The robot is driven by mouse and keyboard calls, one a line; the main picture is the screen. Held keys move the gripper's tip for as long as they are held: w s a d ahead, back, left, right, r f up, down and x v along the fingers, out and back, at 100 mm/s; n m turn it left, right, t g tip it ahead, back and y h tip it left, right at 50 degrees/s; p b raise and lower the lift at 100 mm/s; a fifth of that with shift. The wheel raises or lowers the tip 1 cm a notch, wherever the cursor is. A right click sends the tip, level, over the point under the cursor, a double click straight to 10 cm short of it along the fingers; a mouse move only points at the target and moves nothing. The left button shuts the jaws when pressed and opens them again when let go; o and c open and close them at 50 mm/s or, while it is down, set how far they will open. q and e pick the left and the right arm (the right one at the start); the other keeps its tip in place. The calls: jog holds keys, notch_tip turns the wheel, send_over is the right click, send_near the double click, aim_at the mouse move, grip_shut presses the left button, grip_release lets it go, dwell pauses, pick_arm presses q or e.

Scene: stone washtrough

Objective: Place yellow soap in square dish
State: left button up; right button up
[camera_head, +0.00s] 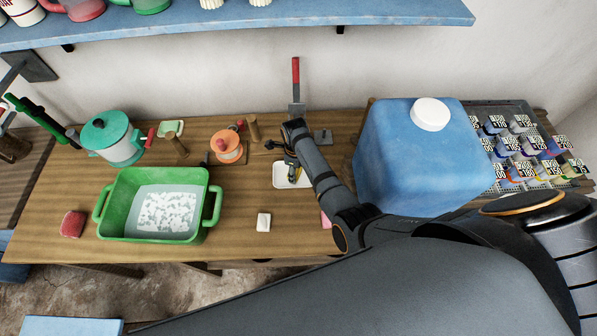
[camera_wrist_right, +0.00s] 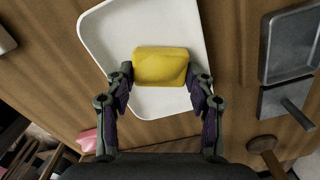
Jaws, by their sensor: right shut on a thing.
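The yellow soap (camera_wrist_right: 161,66) is between the fingertips of my right gripper (camera_wrist_right: 160,82) in the right wrist view. The gripper is shut on its two ends. The soap is over the white square dish (camera_wrist_right: 108,35), inside its rim as seen from above. I cannot tell whether it touches the dish's floor. In the head view, the right gripper (camera_head: 291,167) is over the same dish (camera_head: 281,182) and mostly covers the soap. My left gripper is not in view.
A green basin (camera_head: 118,190) of foamy water stands left, with a teal-lidded pot (camera_head: 113,137) behind it. A white block (camera_head: 263,222) lies in front of the dish. A big blue canister (camera_head: 405,165) stands close to the right of my arm. A shelf (camera_head: 250,28) hangs above.

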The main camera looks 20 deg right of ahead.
jog(key=shift+d, duration=0.15)
jog(key=shift+s+r, duration=0.15)
jog(key=shift+s, duration=0.05)
jog(key=shift+s+a, duration=0.1)
jog(key=shift+a, duration=0.15)
jog(key=o, duration=1.1)
jog(key=shift+a, duration=0.15)
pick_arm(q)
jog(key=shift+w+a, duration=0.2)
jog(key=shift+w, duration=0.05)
pick_arm(e)
jog(key=shift+d+f, duration=0.2)
